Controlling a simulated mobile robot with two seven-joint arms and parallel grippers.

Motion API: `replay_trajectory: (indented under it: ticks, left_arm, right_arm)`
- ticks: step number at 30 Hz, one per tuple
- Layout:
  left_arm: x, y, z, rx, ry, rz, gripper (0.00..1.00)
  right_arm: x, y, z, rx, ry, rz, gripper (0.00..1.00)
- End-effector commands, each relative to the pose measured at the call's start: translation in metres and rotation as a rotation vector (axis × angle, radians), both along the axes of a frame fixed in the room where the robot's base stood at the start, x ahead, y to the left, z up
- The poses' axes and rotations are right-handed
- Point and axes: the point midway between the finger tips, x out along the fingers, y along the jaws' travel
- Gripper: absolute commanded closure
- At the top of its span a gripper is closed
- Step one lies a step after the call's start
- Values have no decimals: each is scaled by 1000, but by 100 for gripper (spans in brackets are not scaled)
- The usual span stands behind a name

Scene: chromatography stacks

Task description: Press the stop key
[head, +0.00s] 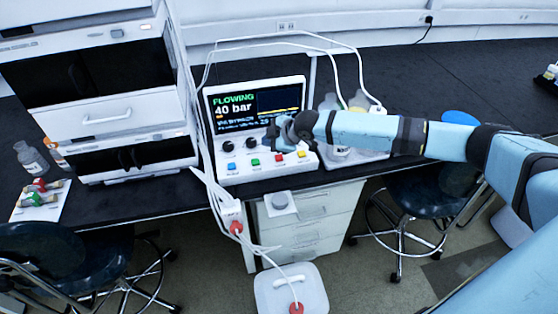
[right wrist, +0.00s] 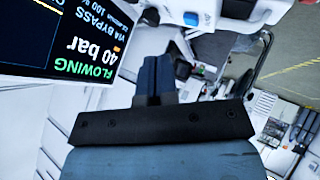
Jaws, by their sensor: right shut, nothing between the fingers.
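The control unit (head: 216,149) stands on the black bench, its screen (head: 258,103) reading "FLOWING" and "40 bar". The screen also shows upside down in the right wrist view (right wrist: 75,35). Along its lower front are a blue key (head: 231,166), a green key (head: 255,162), a red key (head: 279,158) and a yellow key (head: 301,154); their labels are too small to read. My right gripper (head: 273,133) is shut and empty, in front of the panel, above the red key in the picture. Its closed fingers also show in the right wrist view (right wrist: 153,68). My left gripper is out of view.
White stacked modules (head: 125,110) stand left of the unit. Cables and tubes run above and below it. A white can (head: 290,290) stands on the floor below. Stools (head: 430,200) stand in front of the bench. Bottles (head: 358,100) stand behind my right arm.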

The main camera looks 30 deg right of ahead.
Motion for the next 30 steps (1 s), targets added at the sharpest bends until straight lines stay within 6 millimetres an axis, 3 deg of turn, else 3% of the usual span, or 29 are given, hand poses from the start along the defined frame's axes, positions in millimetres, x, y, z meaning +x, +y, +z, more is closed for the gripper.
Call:
replay_trajectory:
  ticks: [3,9,22,30]
  left_arm:
    - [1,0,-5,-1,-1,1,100]
    - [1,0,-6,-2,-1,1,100]
    - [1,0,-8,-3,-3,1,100]
    - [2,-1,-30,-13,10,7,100]
  right_arm:
    - [13,-25,9,-36,-5,-17,100]
    - [20,-41,17,-58,-6,-27,100]
    - [20,-42,15,-58,-5,-27,100]
    - [20,-42,-7,-59,-6,-28,100]
